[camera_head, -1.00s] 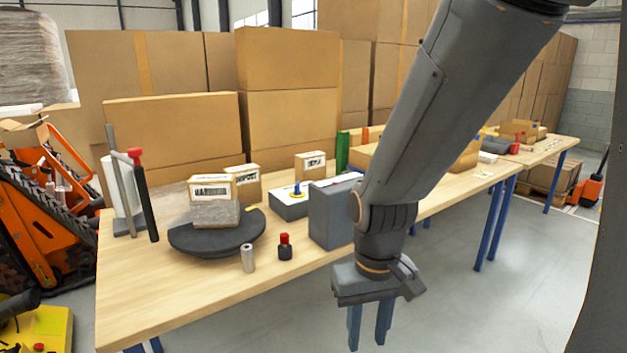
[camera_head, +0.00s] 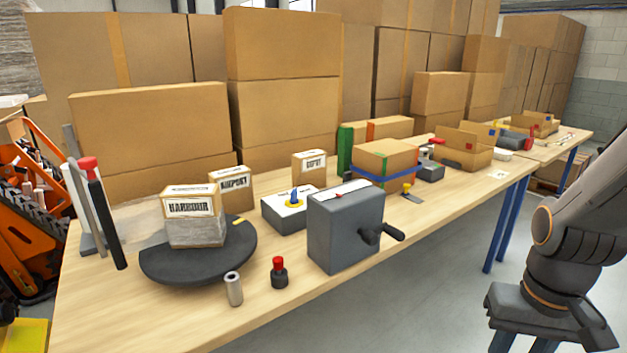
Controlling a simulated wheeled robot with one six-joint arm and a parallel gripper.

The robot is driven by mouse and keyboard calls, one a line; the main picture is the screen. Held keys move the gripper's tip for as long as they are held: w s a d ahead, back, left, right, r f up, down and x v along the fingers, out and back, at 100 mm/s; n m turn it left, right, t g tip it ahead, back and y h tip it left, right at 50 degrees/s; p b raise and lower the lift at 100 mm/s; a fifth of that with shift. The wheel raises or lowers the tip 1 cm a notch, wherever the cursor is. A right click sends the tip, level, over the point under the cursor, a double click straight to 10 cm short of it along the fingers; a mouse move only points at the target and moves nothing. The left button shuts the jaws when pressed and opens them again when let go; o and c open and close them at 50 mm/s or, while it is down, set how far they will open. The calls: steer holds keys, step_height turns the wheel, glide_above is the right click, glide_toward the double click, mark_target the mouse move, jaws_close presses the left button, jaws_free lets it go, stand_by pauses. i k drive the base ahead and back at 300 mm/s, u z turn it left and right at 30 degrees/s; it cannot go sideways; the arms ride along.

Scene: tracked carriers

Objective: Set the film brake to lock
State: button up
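A low box with a white top carries a blue knob on a yellow ring (camera_head: 294,198). It stands mid-table behind a grey box with a black crank (camera_head: 346,228); I cannot tell for certain which is the film brake, and no brake marking is readable. A carton labelled HARBOUR (camera_head: 193,216), its lower part wrapped in clear film, sits on a dark round turntable (camera_head: 199,262). A film roll stand (camera_head: 82,205) is at the left. My gripper (camera_head: 522,344) hangs at the lower right, off the table's front edge, its fingers apart and empty, tips cut off by the frame.
A small red-capped bottle (camera_head: 279,273) and a metal cylinder (camera_head: 234,288) stand near the front edge. A strapped carton (camera_head: 385,160) and other boxes stand further right. Stacked cartons (camera_head: 285,110) wall off the back. Floor in front is clear.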

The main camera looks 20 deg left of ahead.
mark_target(293, 195)
steer(key=i, duration=0.1)
steer(key=u, duration=1)
